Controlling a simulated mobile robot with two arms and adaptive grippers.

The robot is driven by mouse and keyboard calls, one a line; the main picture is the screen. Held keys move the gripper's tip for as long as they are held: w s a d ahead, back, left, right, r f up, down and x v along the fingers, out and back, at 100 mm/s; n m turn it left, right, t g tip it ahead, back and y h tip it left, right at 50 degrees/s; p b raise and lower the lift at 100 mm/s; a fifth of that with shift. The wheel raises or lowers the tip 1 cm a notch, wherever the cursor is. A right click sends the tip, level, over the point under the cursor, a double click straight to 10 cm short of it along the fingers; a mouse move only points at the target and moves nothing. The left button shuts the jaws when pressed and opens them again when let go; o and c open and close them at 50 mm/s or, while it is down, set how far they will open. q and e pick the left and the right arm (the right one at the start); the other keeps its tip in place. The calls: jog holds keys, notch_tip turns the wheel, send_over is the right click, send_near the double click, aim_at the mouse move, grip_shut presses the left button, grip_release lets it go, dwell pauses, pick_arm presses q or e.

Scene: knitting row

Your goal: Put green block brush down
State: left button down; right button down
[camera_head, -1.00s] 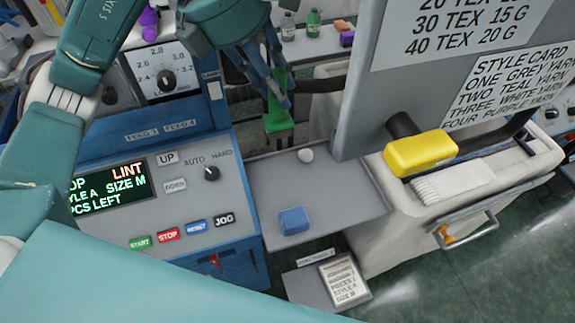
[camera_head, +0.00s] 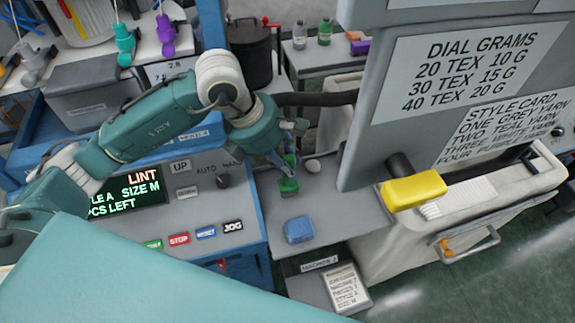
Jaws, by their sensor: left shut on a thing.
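The green block brush (camera_head: 288,185) is at the far left part of the grey shelf (camera_head: 338,217), its handle upright and its block at or just above the surface. I cannot tell whether it touches the shelf. My left gripper (camera_head: 287,162) comes down from the left and is shut on the brush handle, with its fingers partly hiding it. A blue block (camera_head: 299,229) lies on the shelf nearer to me. My right gripper is not in view.
The control panel (camera_head: 190,205) with buttons and a lint display stands left of the shelf. A large grey sign board (camera_head: 440,85) rises on the right, with a yellow block-like thing (camera_head: 412,190) in front. Bare shelf lies between brush and blue block.

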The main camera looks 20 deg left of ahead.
pick_arm(q)
notch_tip(320, 180, down, 2)
jog(key=shift+f, duration=0.2)
jog(key=c, duration=1.4)
grip_release()
jog(key=shift+c, duration=0.2)
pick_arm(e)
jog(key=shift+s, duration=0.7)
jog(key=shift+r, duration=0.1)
